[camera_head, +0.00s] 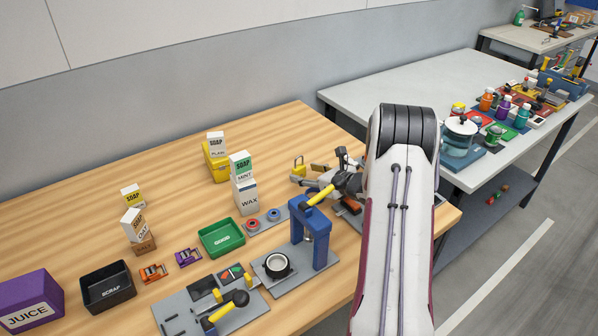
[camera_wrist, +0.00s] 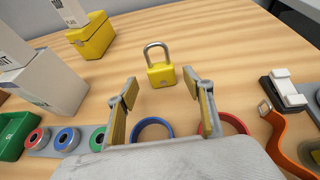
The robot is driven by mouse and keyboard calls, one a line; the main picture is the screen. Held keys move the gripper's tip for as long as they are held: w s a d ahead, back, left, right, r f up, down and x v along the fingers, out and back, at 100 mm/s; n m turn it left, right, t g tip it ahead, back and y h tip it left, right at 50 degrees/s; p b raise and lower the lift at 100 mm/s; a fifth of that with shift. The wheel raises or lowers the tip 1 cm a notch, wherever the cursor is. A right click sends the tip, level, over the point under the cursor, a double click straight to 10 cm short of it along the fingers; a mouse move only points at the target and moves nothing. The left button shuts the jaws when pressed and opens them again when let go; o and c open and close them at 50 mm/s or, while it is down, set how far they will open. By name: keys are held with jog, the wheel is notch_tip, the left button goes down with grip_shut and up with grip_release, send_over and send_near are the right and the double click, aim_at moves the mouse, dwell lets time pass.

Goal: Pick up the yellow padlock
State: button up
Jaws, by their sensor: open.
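The yellow padlock (camera_wrist: 161,74) stands upright on the wooden table with its grey shackle up, in the upper middle of the wrist view. In the head view the padlock (camera_head: 298,171) is small, just left of my gripper (camera_head: 322,182). In the wrist view my gripper (camera_wrist: 161,95) is open and empty. Its two fingers point toward the padlock, one to each side of the line to it, and the padlock lies a little beyond the fingertips. I see no contact with it.
A blue ring (camera_wrist: 152,129) and a red ring (camera_wrist: 236,123) lie near the fingers. A yellow box (camera_wrist: 92,36) and white boxes (camera_wrist: 45,82) stand left. The wood around the padlock is clear.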

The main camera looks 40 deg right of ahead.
aim_at(301, 170)
jog(key=x, duration=0.2)
jog(key=shift+w+d+r, duration=0.1)
jog(key=shift+w+r, duration=0.05)
jog(key=shift+w, duration=0.25)
jog(key=shift+x, duration=0.9)
jog(key=c, duration=1.2)
